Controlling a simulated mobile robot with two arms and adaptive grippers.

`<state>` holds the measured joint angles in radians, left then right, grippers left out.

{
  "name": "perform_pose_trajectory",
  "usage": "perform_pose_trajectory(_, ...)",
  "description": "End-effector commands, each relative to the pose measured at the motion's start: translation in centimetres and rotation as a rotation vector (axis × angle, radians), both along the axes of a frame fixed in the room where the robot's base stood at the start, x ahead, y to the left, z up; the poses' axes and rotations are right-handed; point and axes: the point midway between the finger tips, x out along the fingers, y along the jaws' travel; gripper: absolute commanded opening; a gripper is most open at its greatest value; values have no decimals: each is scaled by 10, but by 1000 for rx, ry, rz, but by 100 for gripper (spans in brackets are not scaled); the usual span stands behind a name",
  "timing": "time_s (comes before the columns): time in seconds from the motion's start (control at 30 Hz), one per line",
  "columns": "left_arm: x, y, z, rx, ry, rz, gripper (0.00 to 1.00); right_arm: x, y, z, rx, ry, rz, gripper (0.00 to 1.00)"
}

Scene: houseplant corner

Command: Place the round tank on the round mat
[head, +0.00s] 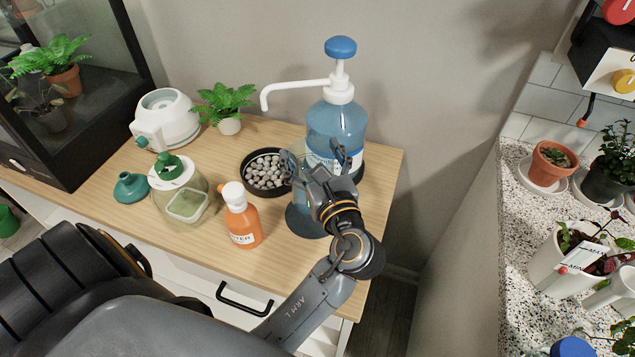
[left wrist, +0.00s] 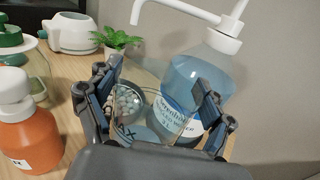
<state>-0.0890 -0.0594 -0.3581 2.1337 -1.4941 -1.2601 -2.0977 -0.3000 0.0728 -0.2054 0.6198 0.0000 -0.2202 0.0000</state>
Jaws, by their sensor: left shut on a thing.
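The round tank (left wrist: 152,102) is clear, with dark lettering ending in "AX" low on its wall. My left gripper (head: 319,163) is shut on it, one finger on each side; the gripper also shows in the left wrist view (left wrist: 152,98). In the head view the tank is hard to make out behind the fingers. The round mat (head: 299,222) is a dark teal disc on the wooden top near its front edge, partly hidden by my left wrist. The gap between tank and mat cannot be judged. My right gripper is not in view.
A blue pump bottle (head: 335,123) stands close behind the gripper. A dish of pebbles (head: 265,171) and an orange spray bottle (head: 243,222) stand left of it.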

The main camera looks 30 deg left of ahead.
Motion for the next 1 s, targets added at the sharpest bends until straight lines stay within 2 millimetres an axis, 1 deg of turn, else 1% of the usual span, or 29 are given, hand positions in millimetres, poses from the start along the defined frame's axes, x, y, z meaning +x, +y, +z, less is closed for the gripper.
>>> perform_pose_trajectory(0.03, 0, 0, -6, 2, 0, -1, 19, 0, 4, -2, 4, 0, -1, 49)
perform_pose_trajectory(0.07, 0, 0, -8, 2, 0, -1, 19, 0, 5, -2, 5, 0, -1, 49)
perform_pose_trajectory(0.17, 0, 0, -18, 3, 0, -1, 19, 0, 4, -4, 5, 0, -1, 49)
perform_pose_trajectory(0.3, 0, 0, -39, 3, 0, -1, 19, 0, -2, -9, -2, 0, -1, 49)
perform_pose_trajectory(0.4, 0, 0, -47, 2, -1, -1, 19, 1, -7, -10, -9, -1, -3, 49)
perform_pose_trajectory(0.53, 0, 0, -47, 0, -3, -1, 19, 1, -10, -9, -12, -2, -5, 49)
perform_pose_trajectory(0.77, 0, 0, -50, 0, -1, 0, 19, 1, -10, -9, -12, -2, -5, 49)
perform_pose_trajectory(0.8, 0, -1, -51, -1, -1, 0, 83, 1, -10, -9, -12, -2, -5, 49)
perform_pose_trajectory(0.87, 0, 0, -51, -1, -2, 0, 96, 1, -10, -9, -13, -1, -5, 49)
perform_pose_trajectory(0.9, 0, 0, -51, -1, -1, 0, 100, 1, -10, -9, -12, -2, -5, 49)
perform_pose_trajectory(1.0, 0, 0, -51, -1, -1, 0, 100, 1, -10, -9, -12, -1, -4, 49)
